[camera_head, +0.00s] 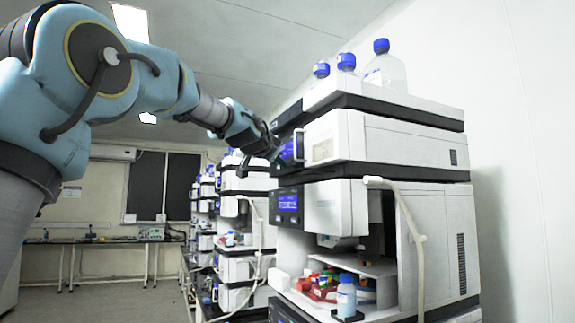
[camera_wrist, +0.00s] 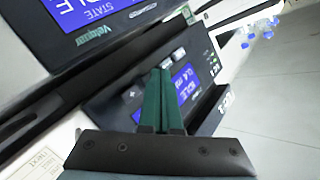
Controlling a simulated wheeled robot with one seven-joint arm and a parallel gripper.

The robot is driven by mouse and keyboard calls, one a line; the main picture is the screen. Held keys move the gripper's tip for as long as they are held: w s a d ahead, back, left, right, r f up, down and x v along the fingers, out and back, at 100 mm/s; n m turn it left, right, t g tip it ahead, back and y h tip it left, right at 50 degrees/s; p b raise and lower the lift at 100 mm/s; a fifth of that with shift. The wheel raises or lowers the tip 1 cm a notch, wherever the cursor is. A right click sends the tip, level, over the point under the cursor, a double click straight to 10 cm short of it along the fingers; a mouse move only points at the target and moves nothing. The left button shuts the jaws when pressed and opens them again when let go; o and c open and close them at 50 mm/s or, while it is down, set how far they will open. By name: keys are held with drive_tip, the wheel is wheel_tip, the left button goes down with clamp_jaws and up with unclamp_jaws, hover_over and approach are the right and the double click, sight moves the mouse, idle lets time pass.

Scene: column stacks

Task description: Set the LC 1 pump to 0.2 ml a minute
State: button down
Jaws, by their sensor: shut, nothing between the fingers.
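The pump is the top module of the nearest stack, with a dark front panel and a small blue display (camera_head: 287,150). In the wrist view its panel (camera_wrist: 122,98) lies tilted. Its lit display (camera_wrist: 184,80) seems to read IDLE and 0.4 ml, partly covered by my fingers. A white label beginning "LC" (camera_wrist: 226,101) is at the panel's right end. Small buttons sit along the panel beside the display. My gripper (camera_wrist: 161,72) has its green fingers together and empty in front of this panel. It also shows in the head view (camera_head: 274,153). Contact with a button cannot be told.
Another module's larger blue display (camera_wrist: 90,10) is close by in the wrist view; a lower module's display also shows in the head view (camera_head: 287,202). Blue-capped bottles (camera_head: 385,68) stand on the stack. A pale tube (camera_head: 409,225) hangs in front. More stacks (camera_head: 238,210) stand behind.

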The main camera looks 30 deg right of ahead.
drive_tip(key=shift+d, duration=0.25)
drive_tip(key=shift+a+f, duration=0.1)
drive_tip(key=shift+a, duration=0.05)
idle(0.4)
drive_tip(key=shift+a+b, duration=0.65)
drive_tip(key=shift+b, duration=0.4)
drive_tip(key=shift+a, duration=0.15)
drive_tip(key=shift+w+a+b, duration=0.2)
drive_tip(key=shift+a+b, duration=1)
drive_tip(key=shift+b, duration=0.25)
drive_tip(key=shift+w+a+b, duration=0.15)
drive_tip(key=shift+a+b, duration=1)
drive_tip(key=shift+b, duration=0.3)
